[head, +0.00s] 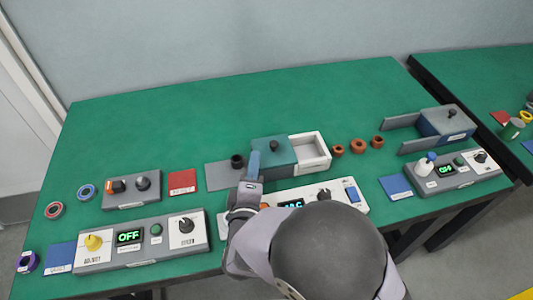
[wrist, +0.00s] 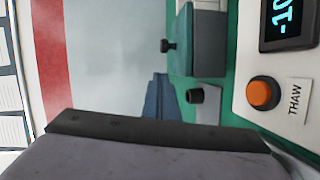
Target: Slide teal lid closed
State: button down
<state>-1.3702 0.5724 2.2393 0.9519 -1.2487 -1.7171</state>
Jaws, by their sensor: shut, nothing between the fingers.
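The teal lid (head: 268,158) with a black knob (head: 273,145) covers the left part of a white box (head: 318,160). The right part of the box is open at the top, and its inside shows. My gripper (head: 254,165) is shut and empty, with its blue-grey fingers upright at the lid's left end. In the wrist view my fingers (wrist: 159,100) stand just short of the teal lid (wrist: 183,38), whose knob (wrist: 168,46) points left. I cannot tell whether the fingertips touch the lid.
A black ring (head: 237,161) stands on a grey plate (head: 218,180) left of my fingers. Several orange-brown rings (head: 358,146) lie right of the box. A white control panel (head: 337,195) with an orange button (wrist: 262,94) is in front. The green table behind is clear.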

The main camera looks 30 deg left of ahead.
aim_at(267, 163)
jog(key=shift+w+d+f, duration=0.15)
jog(key=shift+w, duration=0.55)
jog(key=shift+w+d+f, duration=0.1)
jog(key=shift+w+d, duration=0.1)
jog(key=shift+w, duration=0.55)
jog(key=shift+w+d+f, duration=0.15)
jog(key=shift+w, duration=0.55)
jog(key=w+d, duration=0.7)
jog(key=shift+w+d+r+p, duration=0.1)
jog(key=shift+w+d+p, duration=0.1)
jog(key=shift+d+p, duration=0.15)
jog(key=shift+s+d, duration=0.25)
jog(key=shift+s, duration=0.25)
jog(key=shift+p+v, duration=1.35)
jog(key=shift+v, duration=1.75)
